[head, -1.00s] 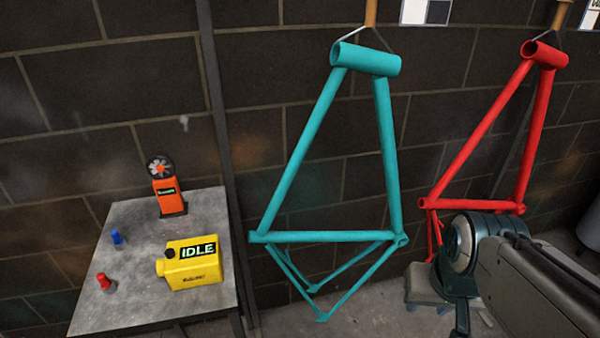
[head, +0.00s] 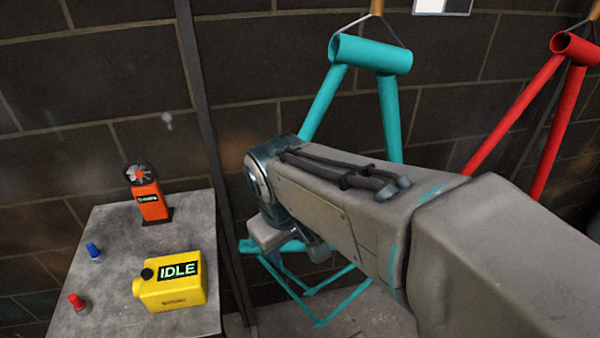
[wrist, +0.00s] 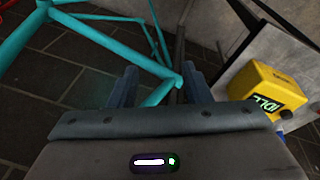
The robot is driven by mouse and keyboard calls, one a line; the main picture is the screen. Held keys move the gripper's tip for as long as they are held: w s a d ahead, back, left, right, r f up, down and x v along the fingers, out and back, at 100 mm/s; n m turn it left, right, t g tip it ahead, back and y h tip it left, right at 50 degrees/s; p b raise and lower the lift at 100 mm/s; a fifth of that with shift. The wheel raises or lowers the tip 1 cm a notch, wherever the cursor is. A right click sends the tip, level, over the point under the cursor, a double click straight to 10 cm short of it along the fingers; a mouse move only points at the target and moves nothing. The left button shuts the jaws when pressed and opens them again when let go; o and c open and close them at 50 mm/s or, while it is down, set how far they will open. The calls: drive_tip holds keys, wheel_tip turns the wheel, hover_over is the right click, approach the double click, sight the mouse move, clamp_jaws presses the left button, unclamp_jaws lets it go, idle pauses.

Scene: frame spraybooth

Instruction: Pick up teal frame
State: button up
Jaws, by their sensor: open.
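The teal frame (head: 372,54) hangs by its top tube from a hook in front of the dark block wall. My arm hides much of its middle and right side in the head view. In the wrist view, a corner of the teal frame (wrist: 165,70), where tubes meet, shows between the two fingers of my gripper (wrist: 162,80). The fingers are apart and not closed on it. Whether either finger touches the tube cannot be told. In the head view my gripper's fingers are mostly hidden, near the frame's lower left corner.
A red frame (head: 550,115) hangs to the right. At left, a grey table (head: 110,235) holds a yellow can marked IDLE (head: 172,290), an orange fan device (head: 148,200) and small blue and red items. A dark post (head: 205,150) stands between table and frame.

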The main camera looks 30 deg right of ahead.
drive_tip(key=w+d+r+n+g+h+p, duration=0.1)
drive_tip(key=w+d+r+n+h+p, duration=0.15)
drive_tip(key=d+r+n, duration=0.3)
drive_tip(key=n+g+h+p, duration=0.2)
drive_tip(key=n+h+p, duration=0.2)
drive_tip(key=n+h, duration=0.8)
approach(373, 1)
drive_tip(key=d, duration=0.2)
drive_tip(key=d+f+m+h, duration=0.1)
drive_tip(key=d, duration=0.1)
drive_tip(key=d+f+m+h+p, duration=0.1)
drive_tip(key=d, duration=0.1)
drive_tip(key=shift+s, duration=0.4)
drive_tip(key=d+p, duration=0.1)
drive_tip(key=d, duration=0.3)
drive_tip(key=shift+w+d+r+p, duration=0.15)
drive_tip(key=shift+d+r+p, duration=0.05)
drive_tip(key=shift+p, duration=0.15)
drive_tip(key=shift+d+f, duration=0.1)
drive_tip(key=shift+d, duration=0.3)
